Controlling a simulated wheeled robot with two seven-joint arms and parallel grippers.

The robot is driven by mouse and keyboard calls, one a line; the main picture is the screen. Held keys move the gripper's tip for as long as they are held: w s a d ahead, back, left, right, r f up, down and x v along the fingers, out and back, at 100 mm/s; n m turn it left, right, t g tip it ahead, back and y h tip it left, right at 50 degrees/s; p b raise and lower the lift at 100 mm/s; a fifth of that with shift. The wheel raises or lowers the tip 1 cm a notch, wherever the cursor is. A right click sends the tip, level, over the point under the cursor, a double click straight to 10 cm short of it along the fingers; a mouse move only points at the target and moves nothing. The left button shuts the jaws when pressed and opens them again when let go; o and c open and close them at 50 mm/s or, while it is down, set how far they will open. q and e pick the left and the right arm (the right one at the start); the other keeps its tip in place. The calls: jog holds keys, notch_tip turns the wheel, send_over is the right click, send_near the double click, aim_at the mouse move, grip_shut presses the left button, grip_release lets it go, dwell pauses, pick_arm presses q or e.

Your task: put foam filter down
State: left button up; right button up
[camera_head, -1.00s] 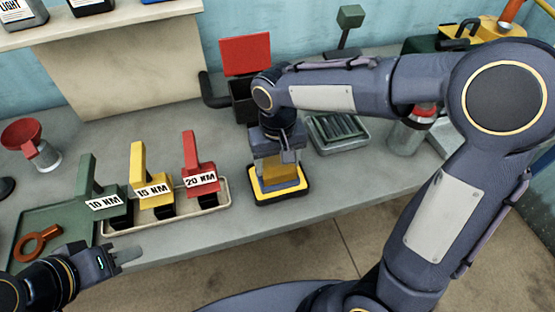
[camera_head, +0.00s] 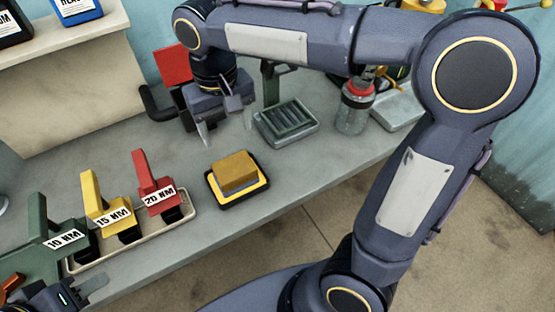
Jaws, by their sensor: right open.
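The foam filter (camera_head: 235,168), a brown-yellow block, rests on a small black tray with a yellow rim (camera_head: 243,199) on the bench. My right gripper (camera_head: 225,128) is open and empty above the bench, behind the filter and apart from it. Its two fingers point down with a clear gap between them. My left gripper (camera_head: 92,287) is at the bottom left corner, partly cut off, near the torque tools. Whether its fingers are apart cannot be made out.
Green, yellow (camera_head: 98,205) and red (camera_head: 155,185) tools marked 10, 15 and 20 NM stand left of the filter, partly in a beige tray (camera_head: 191,213). A ribbed grey tray (camera_head: 287,124) and a red-lidded jar (camera_head: 354,112) stand behind right. Bench right of the filter is clear.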

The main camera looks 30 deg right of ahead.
jog(key=s+d+f+m+t+y, duration=0.1)
jog(key=s+d+f+t+y, duration=0.1)
jog(key=s, duration=0.6)
jog(key=s+d+f+m+t+y, duration=0.1)
jog(key=s+d+f+t, duration=0.2)
jog(key=s+d, duration=0.4)
jog(key=shift+s+f+t+y, duration=0.3)
jog(key=shift+s+f+y, duration=0.1)
jog(key=shift+s+f, duration=0.2)
jog(key=shift+r+p, duration=1.2)
jog(key=shift+p, duration=0.05)
